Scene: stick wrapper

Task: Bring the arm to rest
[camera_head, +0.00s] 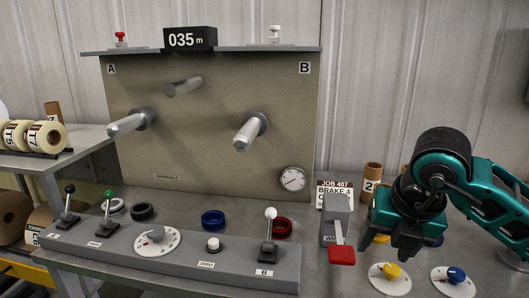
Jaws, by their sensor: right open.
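My right arm (490,195) comes in from the right, teal and black. My right gripper (396,248) points down over the right part of the bench, near a yellow knob (391,271) on a white dial. It is open, and I see nothing between its fingers. Part of the bench behind it is hidden. My left gripper is not in the picture.
A grey box with a red lever (342,255) stands just left of the right gripper. A blue knob (457,275) is to its lower right. A control strip (190,265) with levers runs along the front left. A panel (215,115) with grey rods stands behind.

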